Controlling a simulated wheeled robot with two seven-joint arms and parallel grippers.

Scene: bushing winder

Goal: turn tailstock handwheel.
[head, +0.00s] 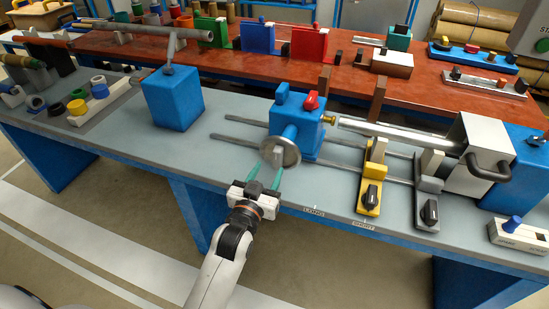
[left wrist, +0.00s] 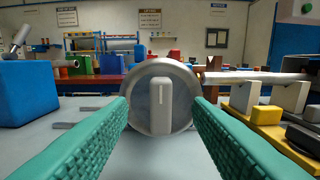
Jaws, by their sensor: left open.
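The tailstock (head: 300,125) is a blue block with a red knob (head: 311,101) on top, on rails on the grey bench. Its handwheel (head: 290,152) is a grey metal disc on a blue shaft, facing my left gripper. My left gripper (head: 264,178) is open just in front of the handwheel. In the left wrist view the handwheel (left wrist: 138,108) is centred, with an upright pale grip bar (left wrist: 160,106) on its face. The two green fingers stand to the left and right of the bar, apart from it. My right gripper is not in view.
A yellow stop block (head: 369,185) and a grey one (head: 429,190) stand right of the tailstock, below a metal bar (head: 400,134). A blue block (head: 173,98) stands to the left. The bench between it and the tailstock is mostly clear.

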